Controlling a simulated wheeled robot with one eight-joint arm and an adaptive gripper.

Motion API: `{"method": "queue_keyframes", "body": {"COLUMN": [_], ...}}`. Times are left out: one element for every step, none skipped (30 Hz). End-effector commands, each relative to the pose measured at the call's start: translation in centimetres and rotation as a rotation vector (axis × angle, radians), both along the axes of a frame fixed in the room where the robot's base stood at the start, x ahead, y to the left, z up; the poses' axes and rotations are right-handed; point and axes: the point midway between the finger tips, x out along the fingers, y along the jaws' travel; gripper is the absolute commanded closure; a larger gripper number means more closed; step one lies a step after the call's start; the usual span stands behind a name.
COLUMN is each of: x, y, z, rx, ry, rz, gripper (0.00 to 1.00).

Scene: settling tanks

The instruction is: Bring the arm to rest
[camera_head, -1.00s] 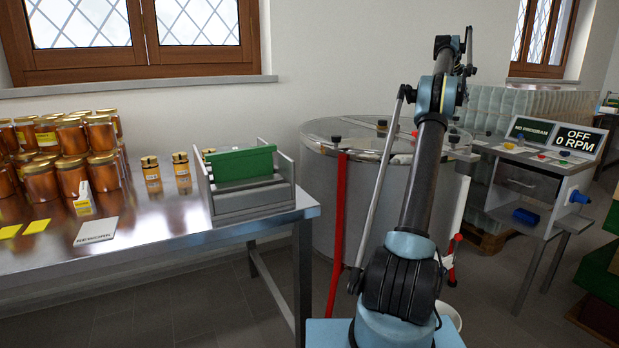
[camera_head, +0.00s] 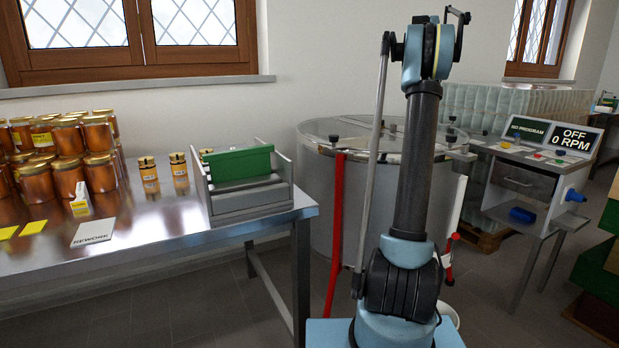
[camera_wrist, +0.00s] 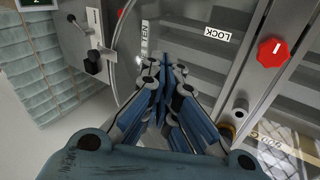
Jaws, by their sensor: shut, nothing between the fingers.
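My arm (camera_head: 415,160) stands nearly upright in the head view, in front of the large round steel tank (camera_head: 322,205). Its upper end is by the wall, above the tank's lid. My gripper (camera_wrist: 172,72) shows in the wrist view with its blue-padded fingers drawn together and nothing between them. It is not clearly visible in the head view. Beyond the fingers, the wrist view shows grey metal surfaces, a label reading LOCK (camera_wrist: 217,34) and a red knob (camera_wrist: 273,50). I cannot tell how far they are from the fingertips.
A control stand (camera_head: 530,180) reading OFF, 0 RPM is at right. Stacked glass jars (camera_head: 500,105) stand behind it.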

Motion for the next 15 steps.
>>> {"method": "queue_keyframes", "body": {"x": [-1.1,-1.7,-2.6,-3.3,-3.9,-4.8,-5.5,-6.2,-7.2,-8.0,-8.7,-9.7,-10.5,-11.2,-12.3], "y": [1.4,2.1,3.0,3.7,4.4,5.3,6.0,6.7,7.6,8.2,8.9,9.8,10.4,11.1,11.9], "z": [0.0,0.0,-0.1,-0.1,-0.2,-0.3,-0.4,-0.6,-0.8,-0.9,-1.1,-1.4,-1.6,-1.9,-2.2], "rx": [0.012,0.019,0.031,0.039,0.046,0.056,0.063,0.072,0.082,0.090,0.098,0.107,0.114,0.122,0.132], "ry": [-0.003,-0.005,-0.006,-0.009,-0.011,-0.013,-0.015,-0.017,-0.018,-0.019,-0.020,-0.022,-0.023,-0.025,-0.026], "rz": [-0.004,-0.007,-0.012,-0.017,-0.021,-0.025,-0.029,-0.033,-0.038,-0.043,-0.048,-0.052,-0.055,-0.059,-0.065], "gripper": [1.00,1.00,1.00,1.00,1.00,1.00,1.00,1.00,1.00,1.00,1.00,1.00,1.00,1.00,1.00]}}
